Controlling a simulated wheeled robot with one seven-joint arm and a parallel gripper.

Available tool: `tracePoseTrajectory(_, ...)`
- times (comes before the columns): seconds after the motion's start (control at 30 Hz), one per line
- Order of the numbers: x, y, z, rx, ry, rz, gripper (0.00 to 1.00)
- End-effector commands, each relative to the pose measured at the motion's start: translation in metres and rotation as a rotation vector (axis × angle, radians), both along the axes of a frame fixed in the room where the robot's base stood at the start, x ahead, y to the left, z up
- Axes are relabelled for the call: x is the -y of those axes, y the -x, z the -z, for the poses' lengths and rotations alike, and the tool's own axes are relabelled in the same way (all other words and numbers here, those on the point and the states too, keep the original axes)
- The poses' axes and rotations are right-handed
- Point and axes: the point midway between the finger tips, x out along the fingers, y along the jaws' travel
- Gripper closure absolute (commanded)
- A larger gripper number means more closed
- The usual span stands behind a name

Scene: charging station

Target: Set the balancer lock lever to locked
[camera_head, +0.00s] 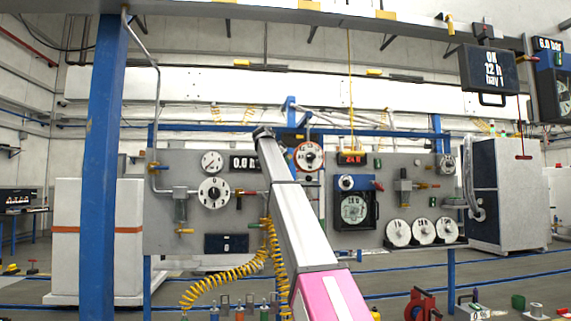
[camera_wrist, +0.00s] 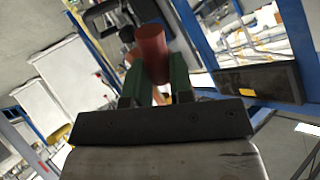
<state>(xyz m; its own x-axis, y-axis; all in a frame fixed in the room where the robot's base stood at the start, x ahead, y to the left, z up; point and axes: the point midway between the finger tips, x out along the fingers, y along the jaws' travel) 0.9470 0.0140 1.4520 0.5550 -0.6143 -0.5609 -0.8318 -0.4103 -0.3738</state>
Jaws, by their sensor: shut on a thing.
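In the wrist view my gripper (camera_wrist: 158,82) has its two green fingers closed on a red cylindrical grip (camera_wrist: 152,45). The grip stands out past the fingertips and looks like the lever's handle. Its base and pivot are hidden by the fingers, so I cannot tell the lever's position or its marks. In the head view my arm reaches up to the middle of the grey panel (camera_head: 270,191), and the arm hides my gripper and the thing it holds.
A blue post (camera_head: 90,170) stands at the left. A coiled yellow hose (camera_head: 240,287) hangs below the panel near my arm. Round dials (camera_head: 214,191) and a blue-framed gauge box (camera_head: 354,208) flank the arm. A display box (camera_head: 488,68) hangs at the upper right.

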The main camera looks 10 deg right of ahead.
Motion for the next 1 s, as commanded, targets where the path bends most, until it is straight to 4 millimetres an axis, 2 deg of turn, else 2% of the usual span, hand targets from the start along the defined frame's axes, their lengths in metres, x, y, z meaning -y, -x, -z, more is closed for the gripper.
tracePoseTrajectory(0.6, -0.004, 0.000, -0.018, 0.001, -0.569, 0.001, 1.00)
tracePoseTrajectory(1.0, -0.004, 0.000, -0.025, 0.000, -0.795, 0.000, 1.00)
